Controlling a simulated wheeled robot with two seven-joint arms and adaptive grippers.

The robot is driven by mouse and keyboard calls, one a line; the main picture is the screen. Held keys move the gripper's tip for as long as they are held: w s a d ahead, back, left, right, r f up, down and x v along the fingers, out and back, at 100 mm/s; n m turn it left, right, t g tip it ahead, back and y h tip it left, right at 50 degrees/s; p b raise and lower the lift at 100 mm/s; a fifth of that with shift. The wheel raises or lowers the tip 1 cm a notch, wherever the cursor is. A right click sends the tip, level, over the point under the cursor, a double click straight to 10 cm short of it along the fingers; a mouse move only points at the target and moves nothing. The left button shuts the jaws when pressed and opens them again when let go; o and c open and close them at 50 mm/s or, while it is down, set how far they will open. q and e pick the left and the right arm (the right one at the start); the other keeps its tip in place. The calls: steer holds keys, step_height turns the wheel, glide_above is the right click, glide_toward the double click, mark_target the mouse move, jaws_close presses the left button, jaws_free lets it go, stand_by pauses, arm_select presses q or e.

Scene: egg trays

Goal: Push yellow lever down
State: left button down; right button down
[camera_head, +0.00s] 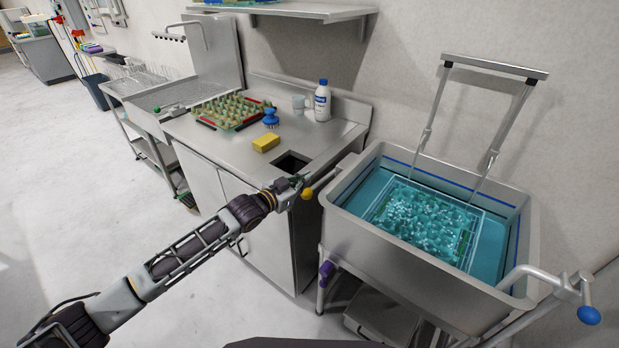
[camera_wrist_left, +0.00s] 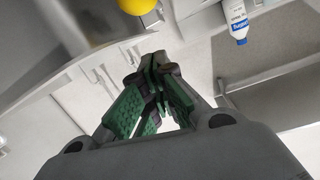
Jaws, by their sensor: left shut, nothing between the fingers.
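The yellow lever's round knob (camera_head: 307,194) shows beside the upper left edge of the sink basin. Its shaft is hard to make out behind my gripper. My left gripper (camera_head: 297,181) is at the knob, very close to it on its left and upper side; I cannot tell whether they touch. In the left wrist view, the yellow knob (camera_wrist_left: 138,4) is cut off by the top edge, just beyond the fingertips. The left gripper's green-padded fingers (camera_wrist_left: 155,75) are shut with nothing between them. My right gripper is not in view.
The wheeled basin (camera_head: 345,205) holds blue water and a submerged rack (camera_head: 425,222). A blue-knobbed crank (camera_head: 588,315) sticks out at right, a purple knob (camera_head: 327,270) at left.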

arm_select(q)
steer(key=f+v, duration=0.1)
steer(key=v, duration=0.5)
steer(key=shift+s+a+r, duration=0.2)
steer(key=shift+s, duration=0.1)
steer(key=c, duration=2.2)
jaws_free()
